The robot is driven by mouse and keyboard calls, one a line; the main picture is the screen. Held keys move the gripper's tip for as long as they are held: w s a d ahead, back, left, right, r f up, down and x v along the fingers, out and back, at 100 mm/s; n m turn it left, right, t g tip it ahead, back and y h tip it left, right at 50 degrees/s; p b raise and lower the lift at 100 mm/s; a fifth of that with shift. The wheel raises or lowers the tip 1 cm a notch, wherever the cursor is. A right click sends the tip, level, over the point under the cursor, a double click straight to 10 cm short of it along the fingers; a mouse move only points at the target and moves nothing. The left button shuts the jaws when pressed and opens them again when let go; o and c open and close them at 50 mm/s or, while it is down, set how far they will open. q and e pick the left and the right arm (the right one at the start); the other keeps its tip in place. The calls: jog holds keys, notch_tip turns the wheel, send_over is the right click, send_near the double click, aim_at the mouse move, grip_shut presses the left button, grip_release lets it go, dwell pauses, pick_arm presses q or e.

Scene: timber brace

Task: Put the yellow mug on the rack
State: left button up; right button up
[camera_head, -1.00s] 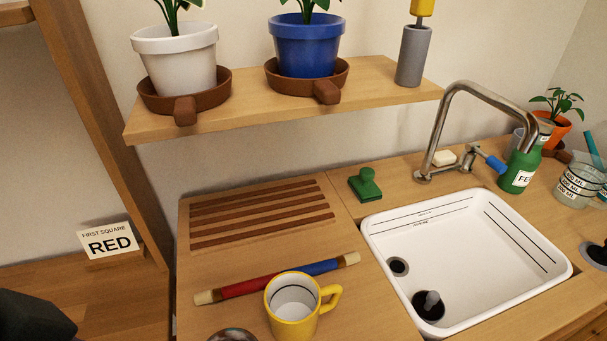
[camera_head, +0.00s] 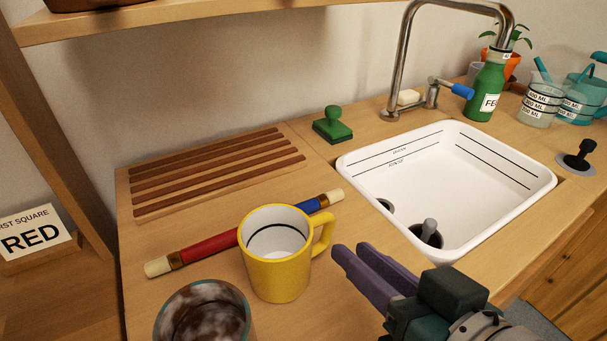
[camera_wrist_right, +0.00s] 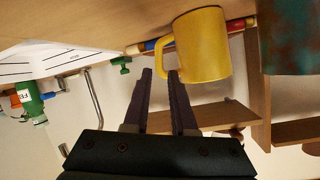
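The yellow mug (camera_head: 277,273) stands upright on the wooden counter, its handle towards the right. It also shows in the right wrist view (camera_wrist_right: 204,48). The rack (camera_head: 217,172), a set of dark wooden slats, lies on the counter behind the mug and to its left; nothing is on it. My right gripper (camera_head: 362,251) is to the right of the mug, near its handle. Its two fingers are apart and empty. In the right wrist view, the handle shows just beyond the fingertips (camera_wrist_right: 160,72). My left gripper is not in view.
A red and blue rod (camera_head: 208,246) lies between mug and rack. A stained cup (camera_head: 206,315) stands at the front left of the mug. The white sink (camera_head: 455,185) is on the right, with a tap (camera_head: 402,60). A green stamp-like object (camera_head: 332,125) stands beside the rack.

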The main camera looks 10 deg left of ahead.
aim_at(328, 233)
jog(key=b+x, duration=0.1)
jog(key=x, duration=0.3)
jog(key=shift+w+a+f+b, duration=0.2)
jog(key=shift+a+f+b, duration=0.05)
jog(key=shift+f+b, duration=0.05)
jog(key=shift+w+a, duration=0.15)
jog(key=shift+w, duration=0.15)
jog(key=shift+c, duration=0.2)
grip_shut()
dwell(0.6)
